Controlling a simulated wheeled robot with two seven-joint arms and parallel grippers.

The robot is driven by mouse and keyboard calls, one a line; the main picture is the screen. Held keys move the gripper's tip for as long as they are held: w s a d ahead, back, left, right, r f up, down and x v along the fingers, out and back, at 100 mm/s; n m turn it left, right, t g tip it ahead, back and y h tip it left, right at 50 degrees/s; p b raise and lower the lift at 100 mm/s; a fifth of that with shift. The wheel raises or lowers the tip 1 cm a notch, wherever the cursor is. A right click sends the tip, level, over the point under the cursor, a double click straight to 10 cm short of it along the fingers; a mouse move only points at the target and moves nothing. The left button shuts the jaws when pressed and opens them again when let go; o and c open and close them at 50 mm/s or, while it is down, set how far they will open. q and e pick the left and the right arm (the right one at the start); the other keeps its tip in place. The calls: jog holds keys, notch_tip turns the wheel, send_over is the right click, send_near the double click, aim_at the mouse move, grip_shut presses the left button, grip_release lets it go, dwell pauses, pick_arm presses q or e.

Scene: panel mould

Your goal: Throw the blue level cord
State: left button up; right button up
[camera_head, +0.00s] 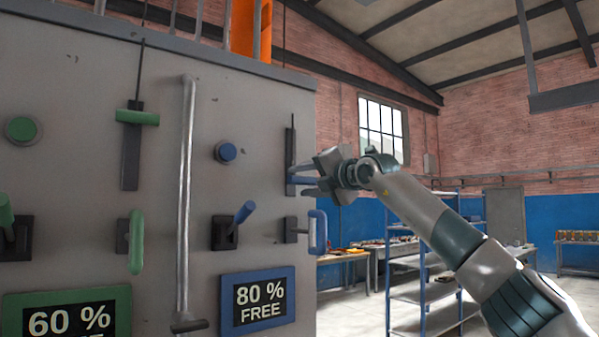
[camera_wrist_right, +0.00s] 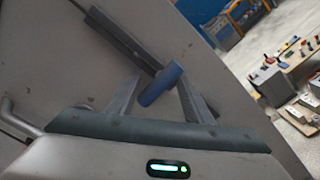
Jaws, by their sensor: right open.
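The blue handle (camera_head: 300,180) of the level cord sits on a dark vertical slot (camera_head: 290,147) near the right edge of the grey panel, with a thin cord above the slot. My right gripper (camera_head: 316,176) is at this handle, coming from the right, its jaws open. In the right wrist view the blue handle (camera_wrist_right: 162,84) lies between the two spread fingers of my right gripper (camera_wrist_right: 158,86), tilted in the picture, with the dark slot (camera_wrist_right: 125,40) behind it. Whether a finger touches it I cannot tell. My left gripper is not in view.
Nearby on the panel (camera_head: 90,80) are a blue button (camera_head: 226,152), a blue lever (camera_head: 243,213), a blue pull handle (camera_head: 318,232) just below my gripper, and an 80 % FREE sign (camera_head: 258,302). Green controls are further left. A blue shelf rack (camera_head: 421,292) stands behind my arm.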

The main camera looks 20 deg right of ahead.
jog(key=shift+p+x, duration=0.45)
jog(key=shift+x, duration=0.5)
